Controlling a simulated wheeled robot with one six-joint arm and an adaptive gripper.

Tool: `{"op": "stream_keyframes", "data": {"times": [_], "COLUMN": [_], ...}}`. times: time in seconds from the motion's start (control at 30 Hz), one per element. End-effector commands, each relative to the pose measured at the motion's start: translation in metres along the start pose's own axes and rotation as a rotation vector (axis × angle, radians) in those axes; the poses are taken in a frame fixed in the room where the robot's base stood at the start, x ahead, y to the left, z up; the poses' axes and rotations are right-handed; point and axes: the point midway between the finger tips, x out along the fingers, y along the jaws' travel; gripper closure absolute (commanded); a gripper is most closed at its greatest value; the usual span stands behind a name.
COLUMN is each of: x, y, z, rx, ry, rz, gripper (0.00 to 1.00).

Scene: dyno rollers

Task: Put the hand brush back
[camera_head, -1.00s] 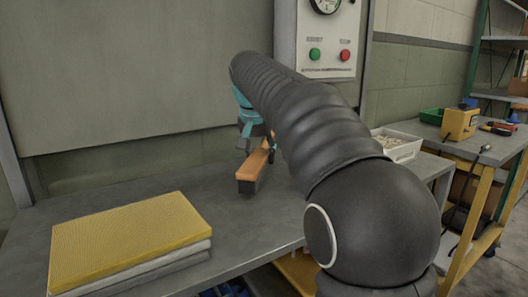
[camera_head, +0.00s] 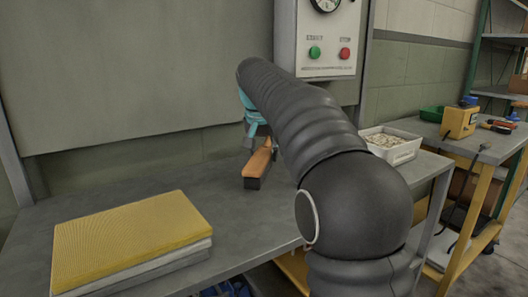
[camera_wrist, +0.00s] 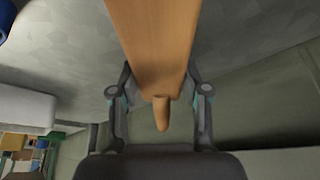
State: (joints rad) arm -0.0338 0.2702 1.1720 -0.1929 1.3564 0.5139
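The hand brush (camera_head: 259,160) has an orange-brown wooden back and a dark underside. In the head view it is just above or on the grey workbench (camera_head: 190,171); I cannot tell whether it touches. In the wrist view the brush (camera_wrist: 154,38) runs away from my gripper (camera_wrist: 158,78), with a short rounded handle end pointing back toward the palm. The two fingers close on the sides of the wooden body. In the head view my arm hides most of the gripper and part of the brush.
A yellow-topped stack of pads (camera_head: 135,235) lies on the bench at the left. A white bin of small parts (camera_head: 390,146) stands at the right. A control panel with green and red buttons (camera_head: 330,45) is on the wall behind. The bench between pads and brush is clear.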

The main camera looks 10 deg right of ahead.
Motion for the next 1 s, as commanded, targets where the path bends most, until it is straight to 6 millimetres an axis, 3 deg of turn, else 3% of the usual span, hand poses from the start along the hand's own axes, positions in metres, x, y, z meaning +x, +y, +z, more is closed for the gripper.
{"op": "stream_keyframes", "data": {"times": [0.03,0.07,0.47,0.57,1.0], "x": [0.0,0.0,-0.005,-0.016,-0.099], "y": [0.0,0.0,0.0,-0.001,-0.001], "z": [0.0,0.0,-0.001,-0.001,-0.001], "rx": [0.0,0.0,0.0,0.0,-0.001], "ry": [0.0,0.0,0.001,0.002,0.002], "rz": [0.0,0.0,-0.001,-0.001,-0.002], "gripper": [0.38,0.31,0.3,0.3,0.3]}}
